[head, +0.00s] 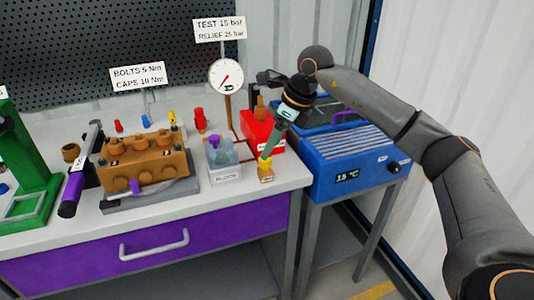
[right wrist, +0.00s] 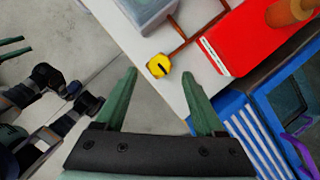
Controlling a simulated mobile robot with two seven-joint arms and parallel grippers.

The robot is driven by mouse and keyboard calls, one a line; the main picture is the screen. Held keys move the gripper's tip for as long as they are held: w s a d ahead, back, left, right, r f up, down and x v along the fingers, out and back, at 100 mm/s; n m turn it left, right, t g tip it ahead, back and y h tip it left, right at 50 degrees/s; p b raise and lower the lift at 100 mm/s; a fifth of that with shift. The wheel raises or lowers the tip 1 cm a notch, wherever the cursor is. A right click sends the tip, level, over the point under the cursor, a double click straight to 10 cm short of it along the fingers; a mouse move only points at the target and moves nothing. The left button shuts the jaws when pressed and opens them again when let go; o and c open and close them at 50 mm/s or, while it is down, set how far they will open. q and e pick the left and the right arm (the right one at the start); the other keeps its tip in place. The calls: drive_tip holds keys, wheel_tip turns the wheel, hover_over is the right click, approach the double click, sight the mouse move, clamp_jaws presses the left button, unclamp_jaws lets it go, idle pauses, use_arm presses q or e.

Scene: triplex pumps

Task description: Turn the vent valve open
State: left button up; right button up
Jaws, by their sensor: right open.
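The vent valve appears to be the small yellow fitting (head: 265,170) at the front right corner of the bench. In the right wrist view its yellow top (right wrist: 158,66) has a dark slot. My right gripper (head: 266,153) points down, close above the valve in the head view. In the right wrist view its green fingers (right wrist: 163,88) are spread apart with nothing between them, and the valve lies beyond the fingertips. Two green bars at the left edge of the right wrist view look like fingers of my left gripper (right wrist: 14,45); they are cut off.
A clear bin (head: 222,162) stands left of the valve, and a red box (head: 262,132) behind it. A blue chiller (head: 350,165) is at the right. The brown pump block (head: 140,168) sits further left. A gauge (head: 226,76) rises behind on a brown pipe.

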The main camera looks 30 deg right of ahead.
drive_tip(key=v, duration=0.7)
drive_tip(key=shift+p, duration=0.3)
drive_tip(key=shift+w, duration=0.1)
